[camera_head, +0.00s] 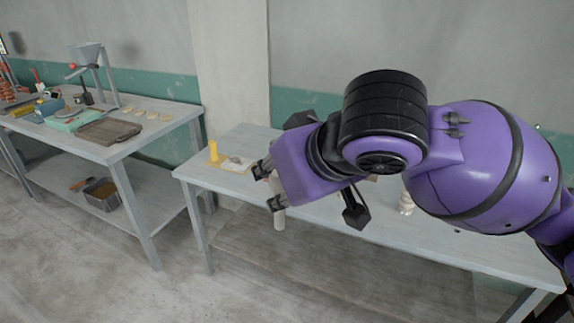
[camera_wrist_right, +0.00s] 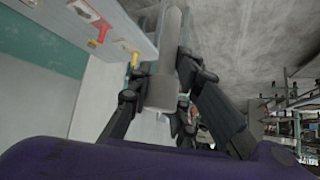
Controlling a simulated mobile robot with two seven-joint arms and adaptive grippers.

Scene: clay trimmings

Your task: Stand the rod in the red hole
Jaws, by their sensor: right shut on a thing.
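My right gripper (camera_head: 268,186) is shut on a pale grey rod (camera_head: 279,216), in front of the near edge of the grey table. The rod hangs roughly upright below the fingers in the head view. In the right wrist view the rod (camera_wrist_right: 169,55) runs between the fingers of my right gripper (camera_wrist_right: 160,88). A red piece (camera_wrist_right: 102,31) lies on the table there beside a yellow one (camera_wrist_right: 128,47). I cannot make out the red hole itself; in the head view my arm covers much of the table. My left gripper is not in view.
A yellow cylinder (camera_head: 213,151) and a pale block (camera_head: 236,163) are at the table's left end. A whitish ribbed object (camera_head: 406,199) stands near the front edge, partly behind my arm. Another table (camera_head: 125,150) at left holds a tray (camera_head: 108,131) and tools.

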